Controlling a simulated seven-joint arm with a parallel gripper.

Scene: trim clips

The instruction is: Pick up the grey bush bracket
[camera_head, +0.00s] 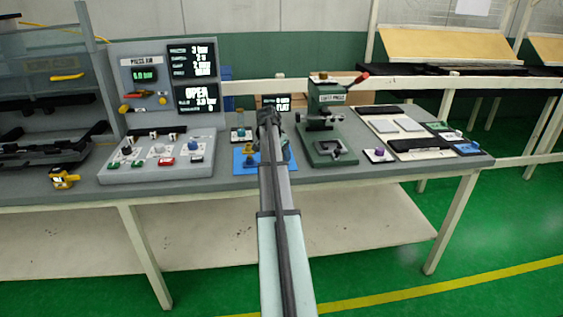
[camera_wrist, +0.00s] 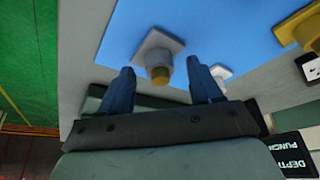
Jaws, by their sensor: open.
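The grey bush bracket (camera_wrist: 157,40) lies on a blue mat (camera_wrist: 120,25) in the wrist view. It has a squarish grey plate and a round boss with a yellow-brown end (camera_wrist: 161,76). My gripper (camera_wrist: 160,66) is open, with one dark blue finger on each side of the bracket's boss. The fingers look apart from it; their height above the mat is hard to judge. In the head view my arm hides the bracket, and the blue mat (camera_head: 239,168) shows left of the arm.
A yellow part (camera_wrist: 298,28) lies right of the bracket, and a small pale part (camera_wrist: 220,72) sits just beyond the right finger. In the head view a green press (camera_head: 327,125) stands right of my arm, and a grey control panel (camera_head: 160,168) stands left.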

